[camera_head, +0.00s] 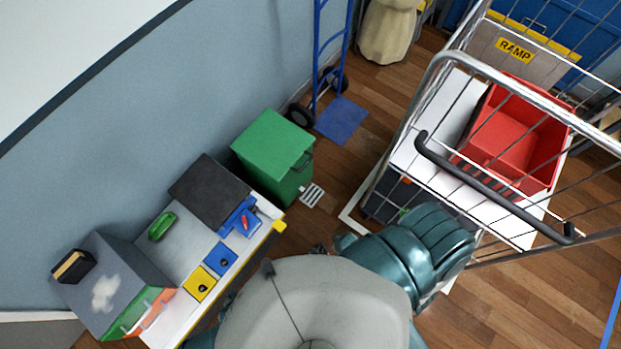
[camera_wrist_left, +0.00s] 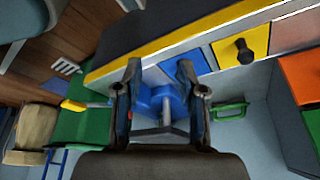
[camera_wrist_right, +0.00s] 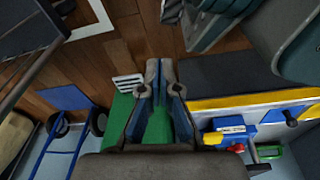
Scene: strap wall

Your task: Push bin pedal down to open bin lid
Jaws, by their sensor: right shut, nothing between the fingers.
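The green bin (camera_head: 272,150) stands on the floor against the wall, right of the workbench, and its lid looks closed. Its light slatted pedal (camera_head: 312,195) sticks out low at the front and nothing is on it. In the right wrist view my right gripper (camera_wrist_right: 161,66) is shut and empty. The pedal (camera_wrist_right: 128,83) shows just left of its fingers, and the green bin (camera_wrist_right: 122,118) lies behind them. In the left wrist view my left gripper (camera_wrist_left: 159,66) is open and empty above the workbench. The pedal (camera_wrist_left: 66,65) and bin (camera_wrist_left: 78,125) are at its left.
The workbench (camera_head: 192,240) with blue and yellow drawers (camera_head: 202,283) stands left of the bin. A blue hand truck (camera_head: 340,118) stands behind it. A wire cart (camera_head: 430,100) with a red crate (camera_head: 522,135) is at right. Wood floor is free around the pedal.

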